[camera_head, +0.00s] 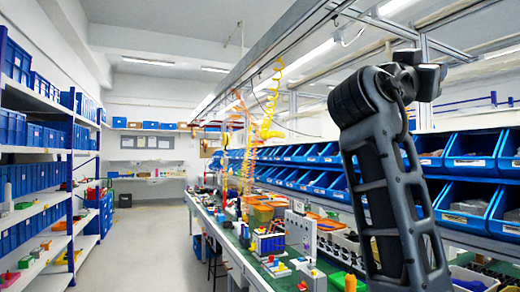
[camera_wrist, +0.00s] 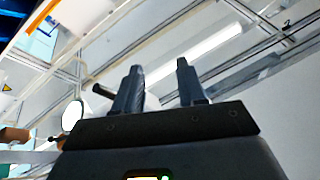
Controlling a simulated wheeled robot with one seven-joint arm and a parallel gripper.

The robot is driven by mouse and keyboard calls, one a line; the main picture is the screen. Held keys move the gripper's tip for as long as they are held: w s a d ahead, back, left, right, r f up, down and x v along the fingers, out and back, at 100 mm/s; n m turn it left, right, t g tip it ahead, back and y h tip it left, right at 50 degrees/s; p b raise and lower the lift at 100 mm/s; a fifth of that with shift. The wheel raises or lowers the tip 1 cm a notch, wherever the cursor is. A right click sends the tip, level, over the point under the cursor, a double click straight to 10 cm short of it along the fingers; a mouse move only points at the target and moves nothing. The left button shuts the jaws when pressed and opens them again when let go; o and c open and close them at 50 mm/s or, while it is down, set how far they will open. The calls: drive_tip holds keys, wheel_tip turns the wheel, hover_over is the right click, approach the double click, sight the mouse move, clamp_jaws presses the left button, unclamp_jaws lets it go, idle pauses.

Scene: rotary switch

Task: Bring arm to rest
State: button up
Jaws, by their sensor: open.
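My arm (camera_head: 385,170) stands raised on the right side of the head view, folded at the top, above the workbench. My gripper (camera_wrist: 158,66) shows in the wrist view with its two dark fingers apart and nothing between them. The wrist view is tilted and faces the ceiling, with a bright strip light (camera_wrist: 195,55) behind the fingers. In the head view I cannot make out the fingers. No rotary switch can be clearly told in either view.
A long workbench (camera_head: 232,262) with a green top holds small coloured parts and a white upright panel (camera_head: 300,232). Blue bins (camera_head: 472,150) line the rack behind my arm. Shelves (camera_head: 38,215) stand at left. The aisle floor (camera_head: 150,250) is clear. Yellow coiled hoses (camera_head: 268,110) hang above the bench.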

drive_tip(key=w+a+f+n+t+y, duration=0.2)
drive_tip(key=f+n+t+y, duration=0.25)
drive_tip(key=f, duration=0.95)
drive_tip(key=w+a+f+n+t+y, duration=0.2)
drive_tip(key=f+n+t+y, duration=0.3)
drive_tip(key=f, duration=0.8)
drive_tip(key=s+a+f+n+g+y, duration=0.1)
drive_tip(key=s+f+n+y, duration=0.15)
drive_tip(key=f, duration=0.45)
drive_tip(key=s+a+f+n+y, duration=0.1)
drive_tip(key=s+a+f+n, duration=0.1)
drive_tip(key=s+f, duration=0.35)
drive_tip(key=s+a+f+n+g+y, duration=0.1)
drive_tip(key=s+f+n+y, duration=0.1)
drive_tip(key=f, duration=0.7)
drive_tip(key=s+a+f+n+g+y, duration=0.1)
drive_tip(key=s+f+y, duration=0.1)
drive_tip(key=s+f, duration=0.6)
drive_tip(key=s+a+f+g+y, duration=0.15)
drive_tip(key=s+f, duration=0.25)
drive_tip(key=s, duration=0.8)
drive_tip(key=s+r, duration=0.1)
drive_tip(key=s, duration=0.9)
drive_tip(key=s+r+m+y, duration=0.1)
drive_tip(key=s+r, duration=0.1)
drive_tip(key=s, duration=0.7)
drive_tip(key=shift+s+r+g, duration=0.3)
drive_tip(key=shift+s+g, duration=0.1)
